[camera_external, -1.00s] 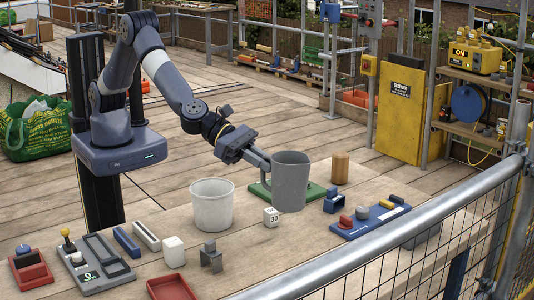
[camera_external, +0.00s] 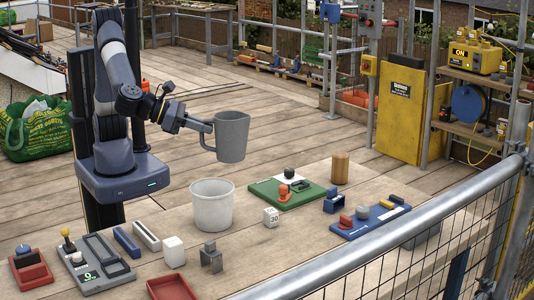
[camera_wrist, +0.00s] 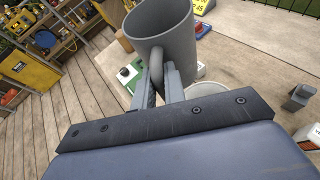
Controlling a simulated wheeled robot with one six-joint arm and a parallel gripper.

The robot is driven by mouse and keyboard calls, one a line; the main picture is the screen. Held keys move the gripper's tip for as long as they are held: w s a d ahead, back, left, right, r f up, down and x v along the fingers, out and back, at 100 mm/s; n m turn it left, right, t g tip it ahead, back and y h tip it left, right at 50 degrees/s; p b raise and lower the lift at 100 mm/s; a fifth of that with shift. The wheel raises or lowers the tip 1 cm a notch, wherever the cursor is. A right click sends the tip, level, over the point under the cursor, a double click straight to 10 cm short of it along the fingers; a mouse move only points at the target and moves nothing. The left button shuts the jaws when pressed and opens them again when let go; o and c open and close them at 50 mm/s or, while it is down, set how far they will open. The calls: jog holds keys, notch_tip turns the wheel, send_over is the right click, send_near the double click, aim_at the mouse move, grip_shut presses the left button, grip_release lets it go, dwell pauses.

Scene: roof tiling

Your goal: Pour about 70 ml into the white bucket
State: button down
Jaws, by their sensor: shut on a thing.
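The white bucket (camera_external: 212,207) stands upright on the wooden table, its open top facing up. My gripper (camera_external: 204,124) is shut on the handle of a grey jug (camera_external: 232,138). The jug is in the air, above and a little to the right of the bucket in the outside view, roughly upright with a slight tilt. In the wrist view the fingers close on the handle of the jug (camera_wrist: 165,30), and part of the bucket's rim (camera_wrist: 212,92) shows beyond them. The jug's contents cannot be made out.
A green board (camera_external: 290,193) with an orange and a black piece lies right of the bucket. A white cube marked 30 (camera_external: 271,217) stands close by. A wooden cylinder (camera_external: 340,168) and a blue tray (camera_external: 368,221) are further right. A red tray (camera_external: 172,288) lies in front.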

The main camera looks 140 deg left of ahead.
jog(key=s+f+n+g+y+b, duration=0.1)
jog(key=s+f+n+g+b, duration=0.15)
jog(key=s, duration=0.85)
notch_tip(320, 180, down, 14)
jog(key=shift+w+a+r, duration=0.15)
jog(key=shift+w+r, duration=0.05)
jog(key=shift+w, duration=0.05)
jog(key=shift+r+m, duration=0.1)
jog(key=shift+m, duration=0.15)
jog(key=w+d+r+m+g+y+p, duration=0.2)
jog(key=w+r+m+y+p, duration=0.3)
jog(key=m+p, duration=0.4)
jog(key=shift+w+d+r, duration=0.25)
jog(key=shift+d+r, duration=0.1)
jog(key=shift+d, duration=0.4)
